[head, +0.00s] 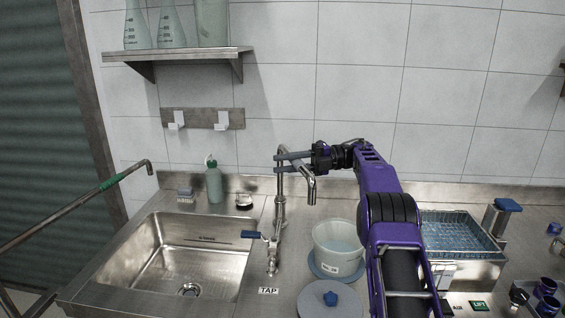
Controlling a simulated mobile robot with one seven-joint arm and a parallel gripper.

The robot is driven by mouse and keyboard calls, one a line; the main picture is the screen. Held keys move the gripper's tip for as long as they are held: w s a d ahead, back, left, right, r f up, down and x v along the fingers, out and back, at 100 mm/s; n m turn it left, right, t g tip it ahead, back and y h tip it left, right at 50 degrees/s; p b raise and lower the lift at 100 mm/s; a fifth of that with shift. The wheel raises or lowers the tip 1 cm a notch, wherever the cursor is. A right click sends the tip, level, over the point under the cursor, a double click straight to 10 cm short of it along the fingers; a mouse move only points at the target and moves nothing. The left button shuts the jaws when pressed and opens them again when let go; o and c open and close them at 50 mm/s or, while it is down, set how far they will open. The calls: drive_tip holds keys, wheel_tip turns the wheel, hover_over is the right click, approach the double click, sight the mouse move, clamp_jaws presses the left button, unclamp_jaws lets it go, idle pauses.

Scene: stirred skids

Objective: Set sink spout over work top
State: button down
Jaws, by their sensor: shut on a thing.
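The sink spout (311,188) is a steel swan-neck on a tap riser that stands at the right edge of the sink (163,240). Its outlet end hangs down to the right of the riser, on the work top (405,196) side and not over the basin. My gripper (279,163) comes in from the right at the upper part of the spout, its two grey fingers shut on it. The exact contact is too small to see. A blue tap lever (251,234) sticks out left, low on the riser.
A white tub (338,247) stands right of the tap, near the spout's outlet. A round grey lid (331,299) with a blue knob lies in front. A wire basket (459,232) is further right. A green bottle (214,182) stands behind the sink, and a shelf (176,54) holds glassware.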

drive_tip(key=shift+d+g, duration=0.25)
drive_tip(key=shift+g, duration=0.05)
idle(0.5)
drive_tip(key=c, duration=0.7)
unclamp_jaws()
